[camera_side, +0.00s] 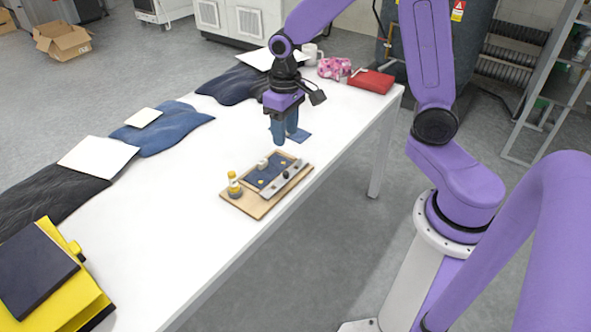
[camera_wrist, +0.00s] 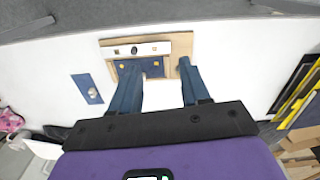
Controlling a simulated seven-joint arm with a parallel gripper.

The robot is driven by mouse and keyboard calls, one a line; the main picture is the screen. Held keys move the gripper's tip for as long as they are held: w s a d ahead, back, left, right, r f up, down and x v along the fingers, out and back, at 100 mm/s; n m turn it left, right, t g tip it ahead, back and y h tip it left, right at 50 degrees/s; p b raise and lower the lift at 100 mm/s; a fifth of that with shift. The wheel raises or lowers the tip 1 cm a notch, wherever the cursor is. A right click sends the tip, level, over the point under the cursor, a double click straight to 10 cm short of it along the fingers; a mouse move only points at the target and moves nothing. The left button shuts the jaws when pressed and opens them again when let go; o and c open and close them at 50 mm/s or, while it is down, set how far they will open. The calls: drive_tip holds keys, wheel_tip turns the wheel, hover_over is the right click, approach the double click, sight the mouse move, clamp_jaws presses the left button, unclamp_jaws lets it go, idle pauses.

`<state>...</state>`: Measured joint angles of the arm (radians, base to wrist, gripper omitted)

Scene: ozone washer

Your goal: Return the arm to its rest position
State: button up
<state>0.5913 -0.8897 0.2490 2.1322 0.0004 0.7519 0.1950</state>
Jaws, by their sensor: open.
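My gripper (camera_side: 287,140) hangs fingers-down over the white table, just beyond the far edge of a wooden board in the side view. Its two blue fingers are apart with nothing held between them; they also frame the wrist view from below (camera_wrist: 158,75). The board (camera_side: 259,208) lies flat and carries a dark blue cloth piece (camera_side: 257,177), a pale metal bar (camera_side: 272,190) with a dark knob, and a small yellow bottle (camera_side: 234,186). In the wrist view the board (camera_wrist: 176,50) is partly hidden behind the fingers.
A blue patch (camera_wrist: 87,89) lies beside the board. A red pouch (camera_side: 371,81), pink cloth (camera_side: 334,68) and mug (camera_side: 309,54) are at the table's far end. Folded denim (camera_side: 170,130) lines the left edge; a yellow-and-dark stack (camera_side: 75,285) is near left. The middle front is clear.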

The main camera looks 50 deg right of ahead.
drive_tip(key=s+a+r+n, duration=0.2)
drive_tip(key=s+n, duration=0.3)
drive_tip(key=s, duration=0.7)
drive_tip(key=s+a+r+n, duration=0.1)
drive_tip(key=s+r+n, duration=0.2)
drive_tip(key=s+n, duration=0.3)
drive_tip(key=s, duration=0.5)
drive_tip(key=shift+s+a, duration=0.4)
